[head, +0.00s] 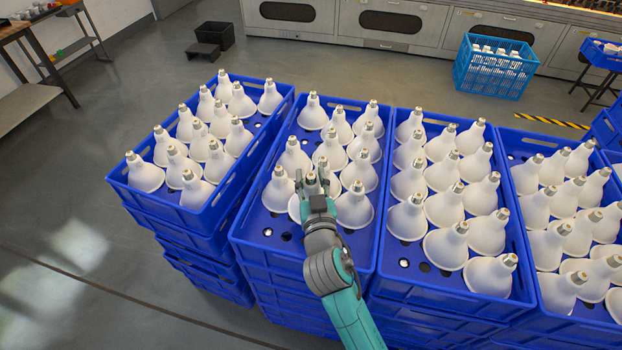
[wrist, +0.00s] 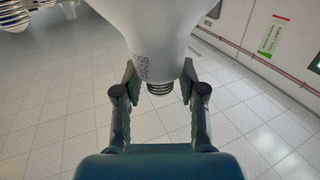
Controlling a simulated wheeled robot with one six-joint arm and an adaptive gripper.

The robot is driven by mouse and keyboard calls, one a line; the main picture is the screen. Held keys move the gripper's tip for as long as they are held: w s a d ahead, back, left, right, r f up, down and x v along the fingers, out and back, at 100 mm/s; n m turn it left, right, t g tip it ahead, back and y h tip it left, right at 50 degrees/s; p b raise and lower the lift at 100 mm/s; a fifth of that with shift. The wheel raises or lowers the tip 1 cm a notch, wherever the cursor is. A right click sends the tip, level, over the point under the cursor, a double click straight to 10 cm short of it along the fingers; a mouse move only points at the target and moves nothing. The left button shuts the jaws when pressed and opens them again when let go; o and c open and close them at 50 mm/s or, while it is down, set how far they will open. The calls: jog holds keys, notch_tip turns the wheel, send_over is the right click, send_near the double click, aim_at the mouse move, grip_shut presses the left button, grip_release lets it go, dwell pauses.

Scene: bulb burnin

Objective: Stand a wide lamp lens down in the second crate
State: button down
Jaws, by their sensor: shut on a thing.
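The second crate from the left (head: 285,263) is blue and holds several white wide lamps, such as one at its left (head: 277,193), standing lens down with metal screw caps up. My gripper (head: 312,180) is over the near part of this crate, shut on a white lamp (head: 294,209), which it largely hides. In the wrist view, my gripper (wrist: 160,84) has a finger on each side of the neck of the held lamp (wrist: 152,35), close to its screw cap. The held lamp looks upright, lens down. I cannot tell whether it touches the crate floor.
Blue crates with lamps stand close on both sides: the first crate (head: 172,209) at left, the third (head: 385,282) and fourth (head: 555,311) at right. The near strip of the second crate's floor is bare, with round holes. A light blue basket (head: 490,80) stands behind.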

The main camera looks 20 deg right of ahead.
jog(key=shift+f, duration=0.15)
jog(key=shift+f, duration=0.65)
jog(key=c, duration=0.7)
grip_release()
jog(key=shift+r, duration=0.3)
jog(key=v, duration=1.2)
jog(key=shift+r, duration=0.25)
